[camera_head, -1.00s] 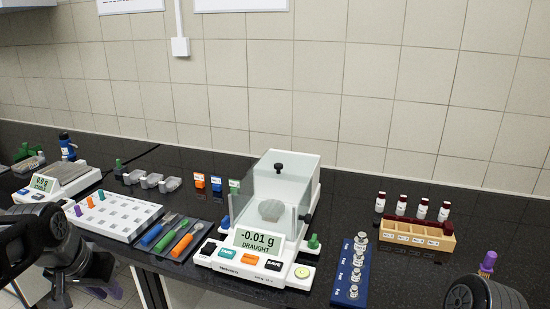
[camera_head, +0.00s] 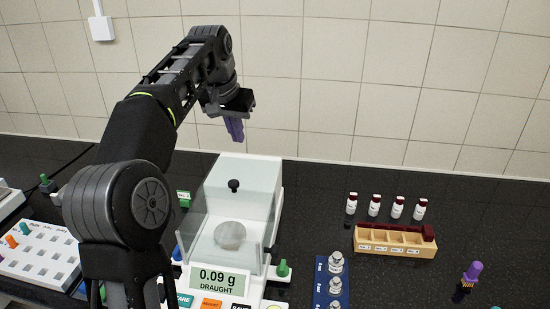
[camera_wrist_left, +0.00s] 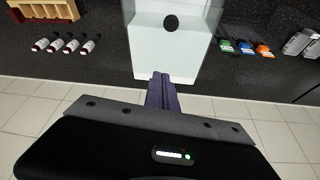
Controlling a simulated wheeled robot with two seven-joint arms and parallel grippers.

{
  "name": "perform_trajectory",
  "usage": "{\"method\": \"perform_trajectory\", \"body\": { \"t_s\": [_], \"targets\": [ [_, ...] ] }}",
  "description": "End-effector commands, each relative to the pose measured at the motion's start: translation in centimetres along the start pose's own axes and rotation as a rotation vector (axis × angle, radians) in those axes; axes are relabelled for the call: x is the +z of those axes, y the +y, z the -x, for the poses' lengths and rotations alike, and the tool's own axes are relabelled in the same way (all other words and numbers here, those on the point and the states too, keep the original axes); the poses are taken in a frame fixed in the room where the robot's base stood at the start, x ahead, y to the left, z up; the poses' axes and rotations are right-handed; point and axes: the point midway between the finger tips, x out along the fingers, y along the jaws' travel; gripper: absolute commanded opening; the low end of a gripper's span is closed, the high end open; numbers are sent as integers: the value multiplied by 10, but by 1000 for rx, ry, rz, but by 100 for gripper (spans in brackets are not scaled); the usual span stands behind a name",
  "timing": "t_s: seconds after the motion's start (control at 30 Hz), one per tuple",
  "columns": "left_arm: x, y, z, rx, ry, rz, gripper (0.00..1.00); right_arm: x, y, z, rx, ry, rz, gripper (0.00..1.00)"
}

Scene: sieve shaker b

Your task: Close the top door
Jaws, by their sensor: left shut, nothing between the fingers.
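The balance (camera_head: 205,274) stands on the bench with a clear glass draught shield, and its display reads 0.09 g and DRAUGHT. The top door (camera_head: 247,170) is a pale panel with a black knob (camera_head: 234,186). It appears slid toward the back, with the pan (camera_head: 230,235) showing in front of it. The knob also shows in the left wrist view (camera_wrist_left: 171,23). My left gripper (camera_head: 236,139) has its purple fingers shut and empty, pointing down near the back edge of the door. Whether they touch it I cannot tell. My right gripper is out of view.
Several red-capped vials (camera_head: 375,205) and a wooden rack (camera_head: 395,241) stand to the right. A blue weight holder (camera_head: 332,285) is beside the balance, and a purple-topped item (camera_head: 472,272) stands at far right. The tiled wall is behind the bench.

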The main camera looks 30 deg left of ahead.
Motion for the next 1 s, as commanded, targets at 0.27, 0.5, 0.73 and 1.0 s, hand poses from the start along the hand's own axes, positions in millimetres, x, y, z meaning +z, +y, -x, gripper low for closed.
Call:
{"method": "perform_trajectory", "body": {
  "t_s": [0.27,0.5,0.73,1.0],
  "targets": [
    [6,1,-1,4,-22,-5,0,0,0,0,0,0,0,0],
    [6,1,-8,4,-22,-5,0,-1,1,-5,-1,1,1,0],
    [8,1,-35,4,-24,-4,0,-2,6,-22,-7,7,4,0],
    [8,1,-86,3,-27,-5,0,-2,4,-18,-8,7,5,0]
  ]
}}
